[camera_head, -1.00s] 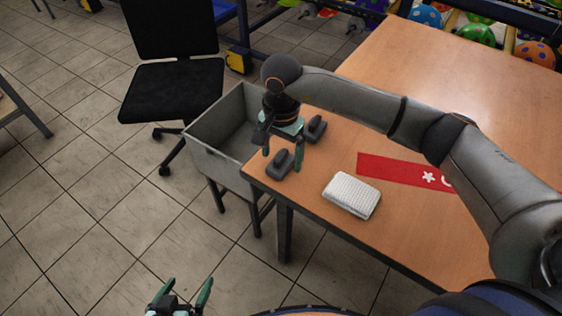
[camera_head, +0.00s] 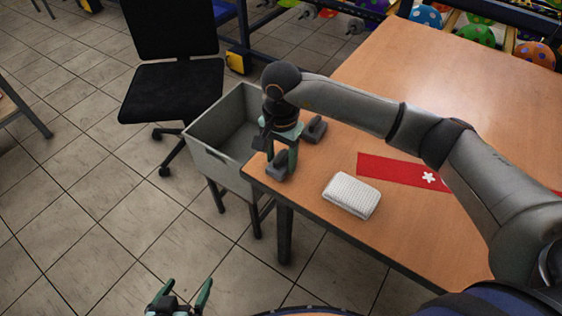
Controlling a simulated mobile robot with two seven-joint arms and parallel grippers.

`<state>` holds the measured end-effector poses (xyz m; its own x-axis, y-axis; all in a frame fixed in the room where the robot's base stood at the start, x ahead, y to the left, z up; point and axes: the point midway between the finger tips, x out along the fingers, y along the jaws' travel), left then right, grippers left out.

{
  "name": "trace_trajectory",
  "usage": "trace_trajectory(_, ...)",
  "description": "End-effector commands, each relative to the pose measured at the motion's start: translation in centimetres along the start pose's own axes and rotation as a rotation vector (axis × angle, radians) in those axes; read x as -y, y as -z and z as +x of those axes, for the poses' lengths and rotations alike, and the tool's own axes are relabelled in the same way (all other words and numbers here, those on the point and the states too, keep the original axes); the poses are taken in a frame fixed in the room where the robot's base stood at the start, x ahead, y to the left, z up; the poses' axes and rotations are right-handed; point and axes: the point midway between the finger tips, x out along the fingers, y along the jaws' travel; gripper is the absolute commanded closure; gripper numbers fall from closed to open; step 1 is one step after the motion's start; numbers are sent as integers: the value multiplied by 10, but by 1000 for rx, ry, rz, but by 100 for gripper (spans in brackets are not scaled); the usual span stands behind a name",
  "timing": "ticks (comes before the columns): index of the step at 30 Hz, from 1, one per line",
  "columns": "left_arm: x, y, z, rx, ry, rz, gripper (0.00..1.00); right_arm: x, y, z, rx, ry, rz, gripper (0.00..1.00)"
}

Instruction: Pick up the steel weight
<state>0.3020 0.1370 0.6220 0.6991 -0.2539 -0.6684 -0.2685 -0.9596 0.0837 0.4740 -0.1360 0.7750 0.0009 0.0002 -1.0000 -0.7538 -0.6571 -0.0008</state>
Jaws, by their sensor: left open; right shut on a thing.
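A dark grey steel weight (camera_head: 280,170) stands on the wooden table near its left corner. My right gripper (camera_head: 281,160) points down over it and is shut on its upper part. The weight still appears to be at table level. My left gripper (camera_head: 181,298) is open and empty at the bottom of the view, in front of the table and over the floor.
A white textured block (camera_head: 351,195) and a red strip with white marks (camera_head: 400,170) lie on the table (camera_head: 400,75). A grey open bin (camera_head: 212,160) stands against the table's left side. A black chair (camera_head: 172,92) is behind it.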

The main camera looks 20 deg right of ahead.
Motion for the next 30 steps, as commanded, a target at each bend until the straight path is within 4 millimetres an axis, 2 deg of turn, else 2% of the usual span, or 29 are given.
trace_trajectory(1, 0, 0, 0, 0, 0, 0, 0, 0, 0, 0, 0, 0, 0, 84)
trace_trajectory(6, 0, 0, 0, 0, 0, 0, 0, 0, 0, 0, 0, 0, 0, 100)
trace_trajectory(23, 0, 0, 0, 0, -1, 0, 0, 1, 0, -3, -1, 3, 0, 100)
trace_trajectory(30, -1, 2, -2, 0, -1, 0, 0, 2, 1, -23, -2, 5, -1, 100)
